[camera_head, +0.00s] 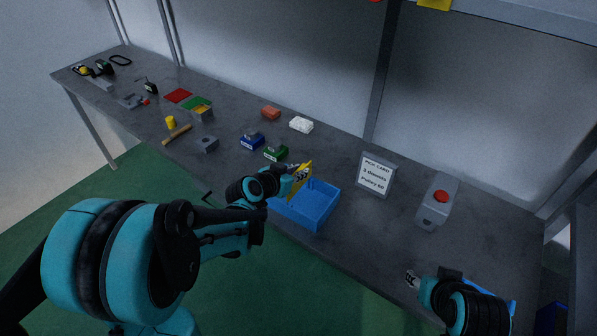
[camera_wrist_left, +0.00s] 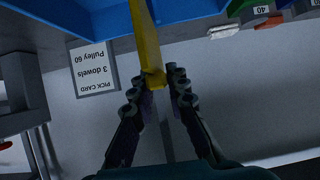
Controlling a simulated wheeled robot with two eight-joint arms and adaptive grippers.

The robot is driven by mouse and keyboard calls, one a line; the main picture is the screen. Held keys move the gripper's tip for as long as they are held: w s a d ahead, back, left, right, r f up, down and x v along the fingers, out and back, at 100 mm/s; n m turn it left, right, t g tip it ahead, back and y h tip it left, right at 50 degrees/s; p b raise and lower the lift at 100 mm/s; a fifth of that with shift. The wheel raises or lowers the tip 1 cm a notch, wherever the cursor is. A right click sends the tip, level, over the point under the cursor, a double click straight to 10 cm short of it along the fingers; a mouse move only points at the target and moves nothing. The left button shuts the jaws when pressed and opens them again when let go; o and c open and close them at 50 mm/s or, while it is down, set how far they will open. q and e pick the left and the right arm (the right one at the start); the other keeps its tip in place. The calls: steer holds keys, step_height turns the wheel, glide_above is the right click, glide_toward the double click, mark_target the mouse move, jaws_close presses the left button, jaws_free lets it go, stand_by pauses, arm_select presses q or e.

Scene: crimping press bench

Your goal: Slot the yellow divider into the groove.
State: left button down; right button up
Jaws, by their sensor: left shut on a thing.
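The yellow divider (camera_head: 301,178) is a thin plate with dark marks on its face. My left gripper (camera_head: 284,181) is shut on it and holds it at the blue tray (camera_head: 322,220), near its far left side. In the left wrist view the divider (camera_wrist_left: 147,45) runs up from between the fingers (camera_wrist_left: 156,85) across the blue tray (camera_wrist_left: 100,18). The groove cannot be made out, and I cannot tell whether the divider touches the tray. My right gripper (camera_head: 442,285) is at the bottom right; its fingers are not clear.
A pick card (camera_head: 376,174) and a grey box with a red button (camera_head: 437,202) stand right of the tray. A dark-marked piece (camera_head: 411,279) lies by the right gripper. Bench between tray and card is clear.

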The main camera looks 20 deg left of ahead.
mark_target(305, 182)
arm_select(q)
steer(key=shift+f+b, duration=2.9)
steer(key=shift+f, duration=0.15)
steer(key=c, duration=1.4)
jaws_free()
steer(key=shift+s, duration=0.1)
steer(key=v, duration=1.2)
